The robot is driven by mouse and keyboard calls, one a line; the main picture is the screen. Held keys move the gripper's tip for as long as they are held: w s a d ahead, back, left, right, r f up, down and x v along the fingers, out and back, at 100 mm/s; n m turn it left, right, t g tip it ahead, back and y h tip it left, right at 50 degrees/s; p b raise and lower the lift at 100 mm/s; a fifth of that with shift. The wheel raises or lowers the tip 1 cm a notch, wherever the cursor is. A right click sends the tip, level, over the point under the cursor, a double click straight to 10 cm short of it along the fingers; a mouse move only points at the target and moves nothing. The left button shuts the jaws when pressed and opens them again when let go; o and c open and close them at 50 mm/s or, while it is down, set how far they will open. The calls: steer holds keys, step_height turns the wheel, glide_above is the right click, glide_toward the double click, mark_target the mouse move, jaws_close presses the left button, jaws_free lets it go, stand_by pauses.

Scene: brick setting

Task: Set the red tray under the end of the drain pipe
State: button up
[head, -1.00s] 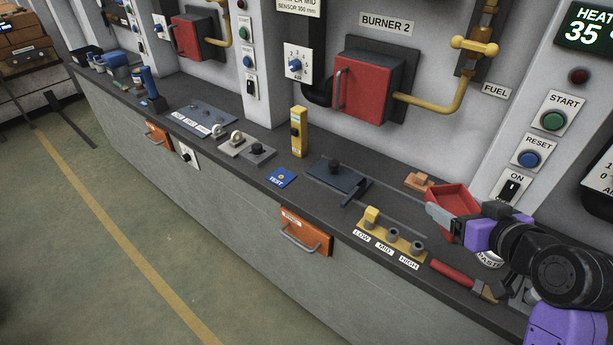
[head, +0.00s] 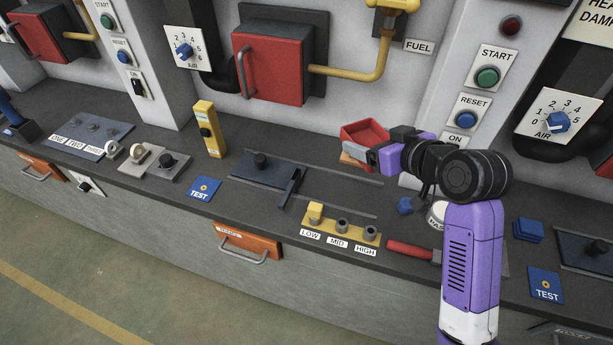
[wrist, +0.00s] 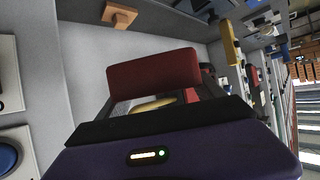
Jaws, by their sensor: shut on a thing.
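The red tray (head: 364,133) is a small open box, held over the rear of the dark bench in the head view. My gripper (head: 370,153) is shut on its near side. In the wrist view, the red wall of the tray (wrist: 152,70) shows just beyond my gripper (wrist: 152,104). The tray seems to be above the bench, but its underside is hidden. No pipe is clearly recognisable as the drain pipe.
A yellow LOW/MID/HIGH block (head: 340,228), a red-handled tool (head: 408,250) and a dark slide plate (head: 262,170) occupy the bench. Bare bench lies left of my gripper.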

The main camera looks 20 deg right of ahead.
mark_target(357, 203)
step_height(357, 203, down, 20)
steer(key=shift+r+p, duration=0.1)
steer(key=shift+p, duration=0.4)
steer(key=shift+f, duration=0.25)
steer(key=o, duration=1.7)
steer(key=shift+r, duration=0.1)
